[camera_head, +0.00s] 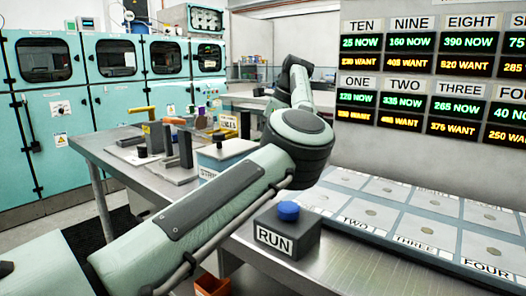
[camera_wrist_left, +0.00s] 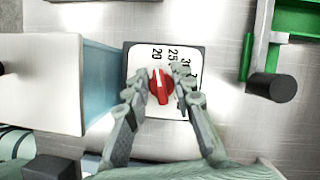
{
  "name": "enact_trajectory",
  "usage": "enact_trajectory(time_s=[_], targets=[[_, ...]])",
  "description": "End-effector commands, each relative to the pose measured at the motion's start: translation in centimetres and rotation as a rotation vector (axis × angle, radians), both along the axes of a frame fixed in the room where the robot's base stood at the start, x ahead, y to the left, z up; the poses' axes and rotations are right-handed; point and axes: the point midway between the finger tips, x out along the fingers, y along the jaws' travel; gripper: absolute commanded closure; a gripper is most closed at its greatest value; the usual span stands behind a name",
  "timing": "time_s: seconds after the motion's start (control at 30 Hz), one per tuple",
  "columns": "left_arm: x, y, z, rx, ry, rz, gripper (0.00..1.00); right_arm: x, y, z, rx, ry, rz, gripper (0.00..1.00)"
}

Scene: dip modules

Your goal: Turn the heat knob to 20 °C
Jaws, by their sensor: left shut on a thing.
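The red heat knob (camera_wrist_left: 159,88) sits on a white dial plate (camera_wrist_left: 141,62) with a dark border in the left wrist view. The dial shows 20, 25 and 30, with further marks hidden by a finger. The knob's white line points up, close to the 20. My left gripper (camera_wrist_left: 161,84) is shut on the knob, one finger on each side. In the head view my left arm reaches over the bench, and its gripper and the dial cannot be made out. My right gripper is in neither view.
A white-topped box with a blue side (camera_wrist_left: 103,85) stands left of the dial. A green tray (camera_wrist_left: 296,18) and a black cylinder (camera_wrist_left: 272,87) are to the right. In the head view a RUN box with a blue button (camera_head: 288,210) stands near labelled plates (camera_head: 420,230).

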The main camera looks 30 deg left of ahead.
Motion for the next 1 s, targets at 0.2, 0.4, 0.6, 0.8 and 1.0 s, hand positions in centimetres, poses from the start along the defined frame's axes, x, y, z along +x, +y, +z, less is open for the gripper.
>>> enact_trajectory(time_s=[0.2,0.4,0.6,0.8,1.0], targets=[[0.0,0.1,0.2,0.003,-0.005,0.002,1.00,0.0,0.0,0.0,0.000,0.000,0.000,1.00],[0.0,0.1,0.2,0.003,-0.005,0.002,0.66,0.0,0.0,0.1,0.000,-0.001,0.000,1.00],[0.0,0.0,0.1,0.001,-0.002,0.001,0.55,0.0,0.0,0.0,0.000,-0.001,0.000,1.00],[0.0,0.0,0.2,0.000,-0.001,0.001,0.55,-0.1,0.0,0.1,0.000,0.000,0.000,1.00],[0.2,-0.9,2.6,0.001,-0.004,-0.001,0.55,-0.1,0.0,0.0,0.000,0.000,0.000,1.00]])
